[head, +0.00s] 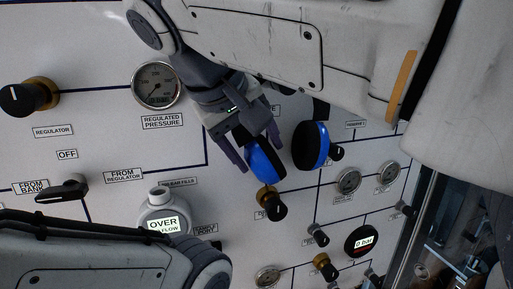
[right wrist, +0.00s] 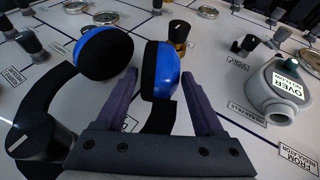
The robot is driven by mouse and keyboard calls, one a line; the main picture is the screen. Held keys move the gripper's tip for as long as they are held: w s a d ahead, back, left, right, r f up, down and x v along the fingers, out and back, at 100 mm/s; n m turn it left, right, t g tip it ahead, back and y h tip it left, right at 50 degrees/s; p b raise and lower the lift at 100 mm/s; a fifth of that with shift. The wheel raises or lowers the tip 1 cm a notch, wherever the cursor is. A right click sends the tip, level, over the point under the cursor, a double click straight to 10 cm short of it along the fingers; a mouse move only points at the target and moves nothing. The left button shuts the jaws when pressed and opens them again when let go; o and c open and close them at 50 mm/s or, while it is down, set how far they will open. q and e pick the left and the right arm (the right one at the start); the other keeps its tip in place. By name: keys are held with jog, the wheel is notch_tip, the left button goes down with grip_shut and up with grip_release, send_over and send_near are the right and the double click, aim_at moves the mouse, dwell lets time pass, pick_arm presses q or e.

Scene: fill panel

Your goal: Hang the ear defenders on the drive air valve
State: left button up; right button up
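The ear defenders have two blue-and-black cups. In the head view, one cup (head: 265,158) is by my right gripper (head: 252,148) and the other (head: 311,146) is to its right. In the right wrist view the near cup (right wrist: 163,72) is between and beyond the fingertips of my right gripper (right wrist: 160,76); the other cup (right wrist: 103,53) is to its left. The fingers are spread, with gaps beside the cup and band. The black headband curves beside a large black knob (right wrist: 38,143), partly hidden by my gripper; I cannot tell whether it rests on it. My left gripper is out of view.
The white panel carries a pressure gauge (head: 157,85), a regulator knob (head: 25,98), a bank selector (head: 65,189) and a grey round display unit (head: 162,213). A brass-based knob (head: 270,204) stands just below the near cup. Small gauges and knobs crowd the lower right.

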jog(key=shift+o, duration=0.9)
